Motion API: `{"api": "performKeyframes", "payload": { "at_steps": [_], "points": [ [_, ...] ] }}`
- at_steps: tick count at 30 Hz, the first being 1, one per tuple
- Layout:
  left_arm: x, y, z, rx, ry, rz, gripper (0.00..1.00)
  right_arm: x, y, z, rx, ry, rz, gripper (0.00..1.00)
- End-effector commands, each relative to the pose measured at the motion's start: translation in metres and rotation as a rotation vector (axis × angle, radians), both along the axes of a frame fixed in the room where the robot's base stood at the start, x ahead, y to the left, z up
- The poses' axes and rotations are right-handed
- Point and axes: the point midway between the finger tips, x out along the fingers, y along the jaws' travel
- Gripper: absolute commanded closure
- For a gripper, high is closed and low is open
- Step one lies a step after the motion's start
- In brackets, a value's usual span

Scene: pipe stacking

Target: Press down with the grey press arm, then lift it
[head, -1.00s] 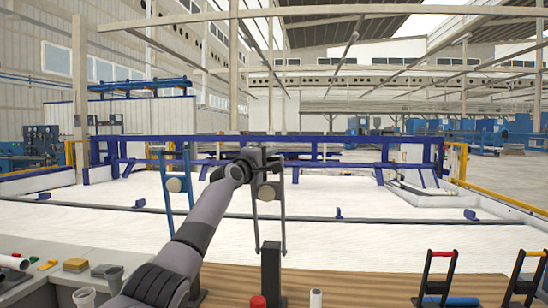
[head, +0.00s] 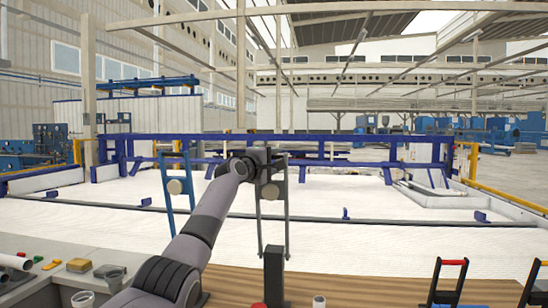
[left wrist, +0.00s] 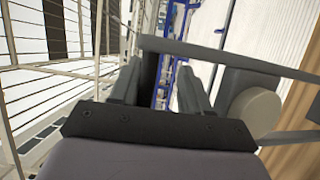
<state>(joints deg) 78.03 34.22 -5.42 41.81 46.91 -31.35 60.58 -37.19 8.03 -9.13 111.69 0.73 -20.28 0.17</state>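The grey press arm (head: 287,215) stands upright, with two long bars and a pale round knob, above a dark post (head: 273,275) on the wooden table. My left arm reaches up from the lower left. My left gripper is at the top of the grey press arm, its fingertips hard to make out in the head view. In the left wrist view, its fingers (left wrist: 160,88) are apart with a gap between them. A grey bar (left wrist: 235,57) of the press arm crosses just beyond the fingers; I cannot tell whether they touch. My right gripper is out of view.
A similar blue press arm (head: 166,200) stands to the left, partly behind my arm. A grey counter at the lower left holds cups (head: 83,298), a yellow block (head: 78,265) and pipes (head: 14,262).

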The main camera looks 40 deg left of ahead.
Motion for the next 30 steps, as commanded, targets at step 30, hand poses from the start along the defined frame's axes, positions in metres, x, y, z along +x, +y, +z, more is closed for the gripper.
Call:
{"api": "performKeyframes", "payload": {
  "at_steps": [30],
  "points": [
    [-0.047,-0.006,-0.006,0.003,0.001,0.002,0.61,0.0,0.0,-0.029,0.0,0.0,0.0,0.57]
  ]
}}
